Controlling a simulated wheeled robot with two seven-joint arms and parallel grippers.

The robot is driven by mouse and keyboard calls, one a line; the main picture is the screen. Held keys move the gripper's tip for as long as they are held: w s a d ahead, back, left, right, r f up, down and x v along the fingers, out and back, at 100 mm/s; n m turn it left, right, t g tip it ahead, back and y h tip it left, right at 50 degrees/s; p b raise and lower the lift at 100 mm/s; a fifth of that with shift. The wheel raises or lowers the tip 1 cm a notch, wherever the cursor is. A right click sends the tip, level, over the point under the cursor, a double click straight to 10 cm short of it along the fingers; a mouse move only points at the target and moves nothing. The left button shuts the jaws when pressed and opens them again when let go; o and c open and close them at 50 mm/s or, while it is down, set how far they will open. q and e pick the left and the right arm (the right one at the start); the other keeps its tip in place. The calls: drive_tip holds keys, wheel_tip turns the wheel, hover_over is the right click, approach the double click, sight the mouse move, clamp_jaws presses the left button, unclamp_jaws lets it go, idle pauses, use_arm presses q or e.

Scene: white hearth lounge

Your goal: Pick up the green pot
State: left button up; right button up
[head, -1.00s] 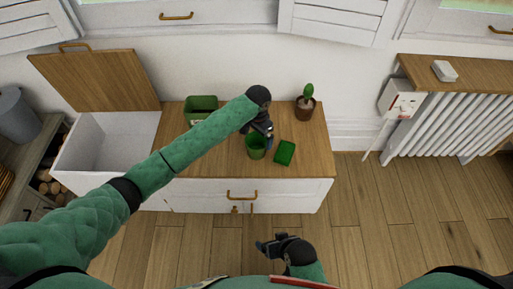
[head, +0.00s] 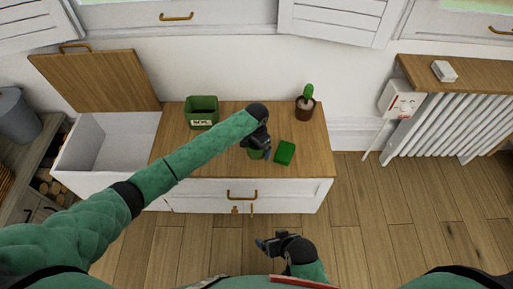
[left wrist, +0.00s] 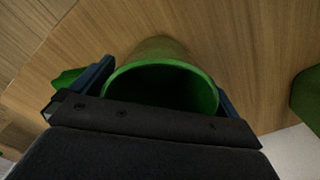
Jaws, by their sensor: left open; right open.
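The green pot (head: 256,154) stands upright on the wooden cabinet top, partly hidden by my left gripper (head: 261,143) in the head view. In the left wrist view the pot (left wrist: 160,84) opens toward the camera, and its rim lies between the two fingers of my left gripper (left wrist: 160,88). The gripper is open, one finger on each side of the pot; I cannot tell whether they touch it. My right gripper (head: 266,245) is open and empty, low in front of the cabinet.
On the cabinet top (head: 310,165) a green block (head: 284,153) lies close to the pot's right. A green box (head: 202,111) stands back left and a potted cactus (head: 305,104) back right. An open white bin (head: 105,148) is at left, a radiator (head: 450,122) at right.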

use_arm(q)
drive_tip(key=c, duration=1.2)
drive_tip(key=r, duration=0.4)
drive_tip(key=shift+s+d+r, duration=0.1)
drive_tip(key=shift+d+r, duration=0.1)
drive_tip(key=shift+d, duration=0.1)
drive_tip(key=s+d+r, duration=0.2)
drive_tip(key=d, duration=0.1)
drive_tip(key=s+d+r, duration=0.2)
drive_tip(key=d, duration=0.1)
drive_tip(key=s+d+r, duration=0.1)
drive_tip(key=d+r, duration=0.1)
drive_tip(key=d, duration=0.1)
drive_tip(key=shift+s+d+r+b, duration=0.25)
drive_tip(key=shift+s+r+b, duration=0.1)
drive_tip(key=shift+s, duration=0.05)
use_arm(e)
wheel_tip(320, 180, down, 2)
drive_tip(key=shift+f, duration=0.25)
